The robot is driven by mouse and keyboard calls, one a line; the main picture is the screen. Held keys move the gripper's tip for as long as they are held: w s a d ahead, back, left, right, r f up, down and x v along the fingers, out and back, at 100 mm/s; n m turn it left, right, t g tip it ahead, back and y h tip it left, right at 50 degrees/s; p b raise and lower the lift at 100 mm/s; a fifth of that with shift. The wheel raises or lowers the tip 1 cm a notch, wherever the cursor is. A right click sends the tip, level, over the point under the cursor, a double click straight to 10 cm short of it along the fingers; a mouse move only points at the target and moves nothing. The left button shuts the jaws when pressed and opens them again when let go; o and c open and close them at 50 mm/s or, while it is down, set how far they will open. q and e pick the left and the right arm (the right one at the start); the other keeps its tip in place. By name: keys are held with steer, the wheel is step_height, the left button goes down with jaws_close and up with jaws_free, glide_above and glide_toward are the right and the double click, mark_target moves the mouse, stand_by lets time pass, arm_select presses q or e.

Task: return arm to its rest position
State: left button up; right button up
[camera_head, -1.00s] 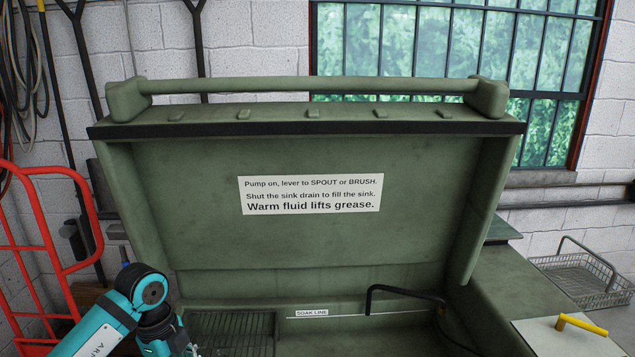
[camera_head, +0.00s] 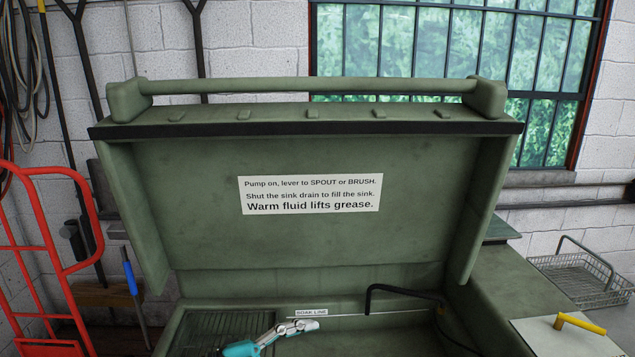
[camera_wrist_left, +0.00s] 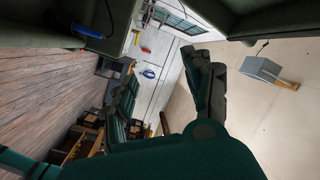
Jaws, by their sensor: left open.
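My left gripper (camera_wrist_left: 165,92) shows in the left wrist view with its two dark fingers spread apart and nothing between them. The right gripper is not in view.
A black bent spout (camera_head: 405,292) rises over the sink. A red hand truck (camera_head: 50,245) stands at the left. A wire basket (camera_head: 580,280) and a yellow handle (camera_head: 582,324) are at the right. Dark green surfaces hang close at the top of the wrist view.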

arm_select(q)
steer(key=w+a+r+n+t+y, duration=0.2)
steer(key=a+r+n+t+y, duration=0.2)
steer(key=a+n+t+y, duration=0.8)
steer(key=s+a+f+n+g+y, duration=0.2)
steer(key=a+f+n+y, duration=0.15)
steer(key=f+n, duration=0.3)
steer(key=s+a+f+n+g+y, duration=0.1)
steer(key=s+a+f+n+y, duration=0.2)
steer(key=a+f+n, duration=0.3)
steer(key=s+d+f+m+g+h, duration=0.1)
steer(key=s+f+g, duration=0.55)
steer(key=s, duration=0.45)
steer(key=s+d+f+m+g+h, duration=0.1)
steer(key=s+d+f+g, duration=0.1)
steer(key=s+f+g, duration=0.5)
steer(key=s+f, duration=0.2)
steer(key=f, duration=1.1)
steer(key=s+f, duration=0.2)
steer(key=f, duration=1.1)
steer(key=s+a+f, duration=0.2)
steer(key=s+f, duration=1.4)
steer(key=f, duration=0.1)
steer(key=shift+s+a+y, duration=0.2)
steer(key=shift+a+y, duration=0.15)
steer(key=shift+a, duration=0.05)
